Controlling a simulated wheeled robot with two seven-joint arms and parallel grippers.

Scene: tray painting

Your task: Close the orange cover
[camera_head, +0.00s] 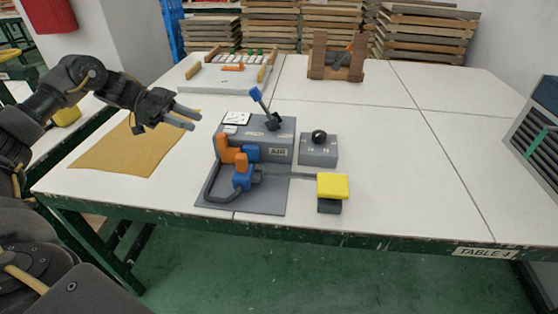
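A grey panel box (270,150) marked "AIR" stands on a dark grey base plate (265,203) near the front of the table. An orange part (223,148), which looks like the cover, stands upright at the box's left front corner. A smaller orange piece (241,161) tops a blue valve (241,178) just in front of it. I cannot tell for sure how far open the cover is. My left gripper (193,119) is above the table, up and left of the orange part and apart from it. Its fingers are spread with nothing between them. My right gripper is out of view.
A blue-tipped lever (256,96) rises from the box. A grey knob box (319,152) and a yellow block (333,186) are to the right. A brown cloth (125,150) lies at left. The right of the table (400,165) is clear.

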